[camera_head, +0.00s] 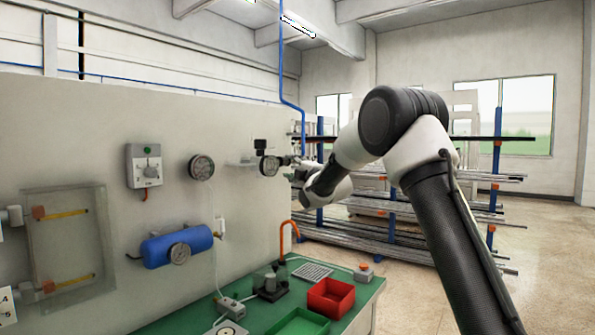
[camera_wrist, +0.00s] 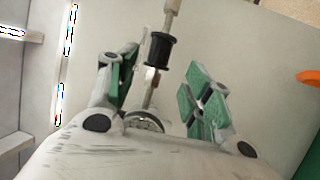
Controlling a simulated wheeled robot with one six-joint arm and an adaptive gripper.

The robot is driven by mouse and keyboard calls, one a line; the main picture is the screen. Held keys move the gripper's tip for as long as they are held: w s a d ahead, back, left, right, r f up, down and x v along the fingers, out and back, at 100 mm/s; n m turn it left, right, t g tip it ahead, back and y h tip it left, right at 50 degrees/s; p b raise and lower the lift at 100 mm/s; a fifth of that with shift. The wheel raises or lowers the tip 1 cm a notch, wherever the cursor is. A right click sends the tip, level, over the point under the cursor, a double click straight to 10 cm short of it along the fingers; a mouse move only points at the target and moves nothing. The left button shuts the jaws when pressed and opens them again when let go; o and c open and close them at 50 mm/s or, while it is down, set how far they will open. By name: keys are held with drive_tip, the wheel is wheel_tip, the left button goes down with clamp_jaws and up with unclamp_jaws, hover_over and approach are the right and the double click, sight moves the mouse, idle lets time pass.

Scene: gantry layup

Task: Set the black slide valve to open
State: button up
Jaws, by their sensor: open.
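The black slide valve (camera_wrist: 158,50) shows in the wrist view as a black flanged sleeve on a thin pale pipe. It lies in the gap between the finger pads, toward their far ends and nearer the left finger. My gripper (camera_wrist: 166,75) is open, its green-padded fingers on either side of the pipe. I see no clear contact with the sleeve. In the head view my gripper (camera_head: 298,170) is close to the panel, right of a round gauge, and the valve there is too small to make out. I cannot read the valve's position.
The pale panel (camera_head: 100,120) carries a grey regulator box (camera_head: 144,165), gauges (camera_head: 201,167) and a blue tank (camera_head: 177,246). Pipe racks (camera_head: 390,222) stand behind my arm.

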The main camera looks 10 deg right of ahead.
drive_tip(key=v, duration=0.3)
drive_tip(key=shift+s+d, duration=0.1)
drive_tip(key=shift+s, duration=0.05)
